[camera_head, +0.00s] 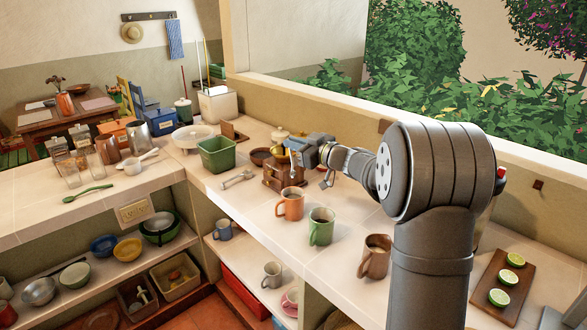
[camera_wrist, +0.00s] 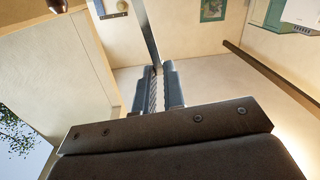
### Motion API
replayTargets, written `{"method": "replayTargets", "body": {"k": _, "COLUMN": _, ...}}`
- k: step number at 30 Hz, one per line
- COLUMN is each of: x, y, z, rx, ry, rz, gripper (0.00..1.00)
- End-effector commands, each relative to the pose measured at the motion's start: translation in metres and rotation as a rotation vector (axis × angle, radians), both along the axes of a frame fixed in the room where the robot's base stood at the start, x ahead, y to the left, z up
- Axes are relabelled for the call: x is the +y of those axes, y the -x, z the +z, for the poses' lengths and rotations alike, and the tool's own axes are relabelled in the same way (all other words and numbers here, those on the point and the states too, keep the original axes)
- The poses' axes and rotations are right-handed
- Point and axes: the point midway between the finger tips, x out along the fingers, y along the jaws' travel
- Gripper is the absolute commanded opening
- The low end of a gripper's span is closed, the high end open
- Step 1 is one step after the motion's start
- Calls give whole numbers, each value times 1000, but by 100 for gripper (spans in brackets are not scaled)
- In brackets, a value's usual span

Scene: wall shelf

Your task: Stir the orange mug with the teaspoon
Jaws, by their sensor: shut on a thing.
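The orange mug (camera_head: 292,207) stands upright on the right-hand counter, with its handle to the left. My gripper (camera_head: 300,146) is above and behind it, near a wooden box (camera_head: 272,180). In the wrist view my gripper (camera_wrist: 160,90) is shut on a thin, flat metal strip, which looks like the teaspoon (camera_wrist: 147,35). In the head view the teaspoon is small and hard to tell from the box behind it. The inside of the orange mug is hardly visible.
A green mug (camera_head: 321,228) and a brown mug (camera_head: 374,260) stand right of the orange mug. Tongs (camera_head: 238,179) and a green bin (camera_head: 217,156) lie to its left. A board with lime halves (camera_head: 500,282) is at the far right. The counter in front of the mugs is clear.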

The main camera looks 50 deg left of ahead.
Motion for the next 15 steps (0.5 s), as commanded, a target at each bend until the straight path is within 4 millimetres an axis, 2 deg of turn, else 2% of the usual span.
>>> {"method": "replayTargets", "body": {"k": 15, "x": -8, "y": 18, "z": -15, "rx": -347, "ry": 196, "rz": 334, "gripper": 0}}
